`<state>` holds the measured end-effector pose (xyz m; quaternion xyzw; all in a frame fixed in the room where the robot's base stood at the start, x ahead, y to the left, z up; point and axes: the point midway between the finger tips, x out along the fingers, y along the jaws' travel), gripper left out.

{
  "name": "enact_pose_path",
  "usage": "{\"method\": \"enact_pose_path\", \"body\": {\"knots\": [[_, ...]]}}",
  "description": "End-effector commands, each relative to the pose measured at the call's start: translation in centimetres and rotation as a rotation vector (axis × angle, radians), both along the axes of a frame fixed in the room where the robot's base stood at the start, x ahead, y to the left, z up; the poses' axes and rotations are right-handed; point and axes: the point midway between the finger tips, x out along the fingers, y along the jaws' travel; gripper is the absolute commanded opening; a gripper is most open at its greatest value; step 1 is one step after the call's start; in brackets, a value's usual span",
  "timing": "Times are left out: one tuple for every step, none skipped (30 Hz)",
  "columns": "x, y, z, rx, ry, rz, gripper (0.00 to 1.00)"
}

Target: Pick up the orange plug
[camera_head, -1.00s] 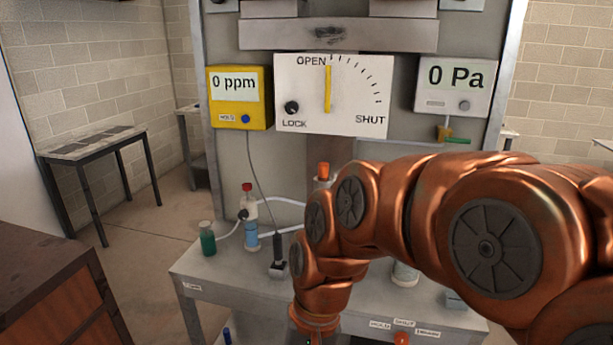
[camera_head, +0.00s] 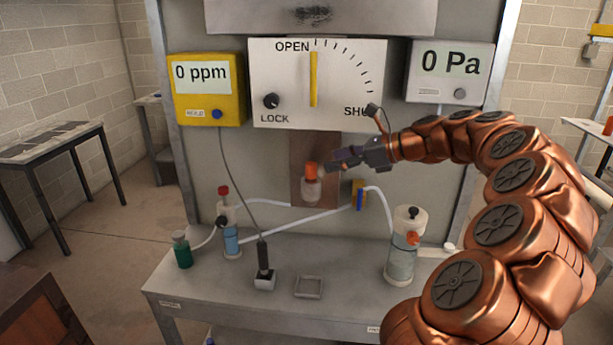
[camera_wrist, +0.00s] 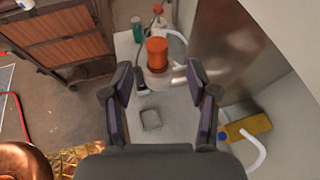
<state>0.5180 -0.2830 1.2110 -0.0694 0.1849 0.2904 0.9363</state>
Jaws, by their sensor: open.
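The orange plug (camera_head: 311,170) sits upright on top of a pale fitting (camera_head: 311,191) in front of a brown plate on the panel. In the wrist view the orange plug (camera_wrist: 157,53) is beyond my fingertips, a little left of the middle of the gap. My gripper (camera_head: 328,164) is open and empty, just to the right of the plug and at about its height. In the wrist view my open gripper (camera_wrist: 160,78) has its two fingers apart, with nothing between them. I cannot see the fingers touching the plug.
A small square tray (camera_head: 308,287) and a black probe (camera_head: 264,265) are at the bench front. White tubes cross behind. The yellow meter (camera_head: 207,88) and dial board (camera_head: 318,83) hang above.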

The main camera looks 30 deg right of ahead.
Motion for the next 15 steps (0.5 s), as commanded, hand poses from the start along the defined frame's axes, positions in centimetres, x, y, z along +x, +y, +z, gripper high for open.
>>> {"method": "enact_pose_path", "body": {"knots": [[0.1, -0.3, 0.0, 0.010, 0.001, -0.010, 0.59], [0.2, -0.3, 0.0, 0.014, 0.001, -0.012, 0.59], [0.5, -0.1, -0.1, 0.016, 0.002, -0.014, 0.59], [0.7, 0.0, -0.2, 0.017, 0.003, -0.013, 0.59], [0.9, 0.3, -0.3, 0.017, 0.003, -0.012, 0.59], [1.3, 0.5, -0.5, 0.017, 0.003, -0.011, 0.59], [1.5, 0.7, -0.7, 0.016, 0.004, -0.012, 0.59], [1.7, 0.8, -0.8, 0.016, 0.004, -0.012, 0.59], [1.9, 1.0, -0.9, 0.016, 0.005, -0.012, 0.59], [1.9, 1.1, -1.0, 0.015, 0.004, -0.011, 0.59], [2.0, 1.2, -1.1, 0.015, 0.004, -0.011, 0.59], [2.1, 1.3, -1.1, 0.015, 0.004, -0.011, 0.59], [2.2, 1.4, -1.2, 0.015, 0.004, -0.009, 0.59], [2.4, 1.6, -1.2, 0.015, 0.004, -0.009, 0.59], [2.6, 1.9, -1.3, 0.014, 0.004, -0.008, 0.59]]}}
